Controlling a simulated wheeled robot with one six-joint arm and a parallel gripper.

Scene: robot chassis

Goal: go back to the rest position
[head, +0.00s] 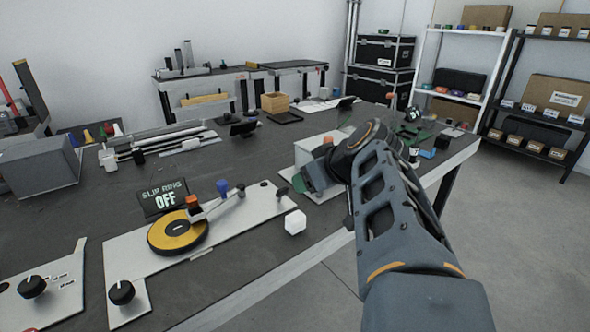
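My arm reaches in from the lower right over the table's right edge. Its end, with my gripper (309,177), is above the table near a pale box (316,147). The wrist hides much of the gripper, and its fingers are not clear enough to tell open from shut. The slip ring station has a yellow and black disc (178,231) on a pale plate (128,262). A sign (164,197) behind it reads "SLIP RING OFF". A white cube (295,222) lies near the table's front edge, apart from my arm.
The dark table (70,215) carries a grey box (38,165), black knobs (121,292) and a wooden box (275,103). Shelves (460,60) and black cases (384,70) stand behind. The floor (540,240) at right is clear.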

